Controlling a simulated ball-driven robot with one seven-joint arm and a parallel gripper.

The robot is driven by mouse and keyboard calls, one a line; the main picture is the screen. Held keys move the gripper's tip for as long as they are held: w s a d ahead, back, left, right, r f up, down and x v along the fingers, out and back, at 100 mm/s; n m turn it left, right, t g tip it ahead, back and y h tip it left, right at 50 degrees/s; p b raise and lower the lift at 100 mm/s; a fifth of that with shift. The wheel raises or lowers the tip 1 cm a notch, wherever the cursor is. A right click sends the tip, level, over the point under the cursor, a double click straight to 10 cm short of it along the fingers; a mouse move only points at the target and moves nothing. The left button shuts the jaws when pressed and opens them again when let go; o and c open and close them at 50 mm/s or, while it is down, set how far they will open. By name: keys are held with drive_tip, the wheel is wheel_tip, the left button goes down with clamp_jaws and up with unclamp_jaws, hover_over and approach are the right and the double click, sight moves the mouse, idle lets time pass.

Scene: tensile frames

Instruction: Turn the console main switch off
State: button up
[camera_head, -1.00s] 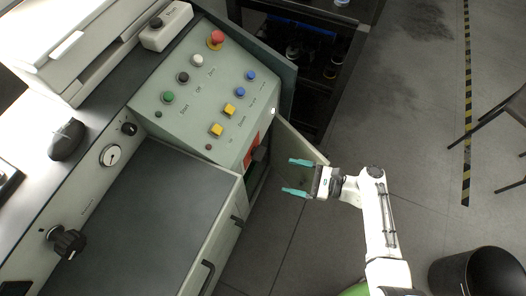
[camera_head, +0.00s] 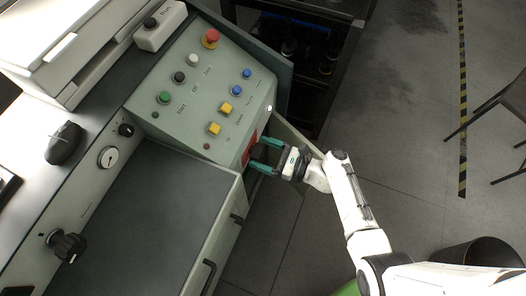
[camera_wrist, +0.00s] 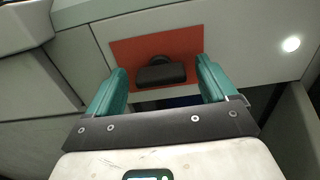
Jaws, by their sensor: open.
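The console main switch is a black rotary handle (camera_wrist: 161,75) on a red plate (camera_wrist: 124,51), on the console's front face in the wrist view. In the head view the red plate (camera_head: 249,148) shows at the console's lower right corner, with the black handle (camera_head: 259,152) partly behind the fingers. My gripper (camera_head: 264,156) is open, its two teal fingers on either side of the handle. In the wrist view the fingers (camera_wrist: 162,84) flank the handle left and right with gaps. The handle's bar lies about level in that view.
The sloped panel (camera_head: 186,124) above carries several buttons and a red emergency knob (camera_head: 210,38). A white light (camera_wrist: 290,44) glows right of the switch. An open door panel (camera_head: 291,130) stands close beside my gripper. A black bin (camera_head: 484,252) is at the lower right.

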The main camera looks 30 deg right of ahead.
drive_tip(key=shift+w+a, duration=0.1)
drive_tip(key=shift+w, duration=0.05)
drive_tip(key=c, duration=1.1)
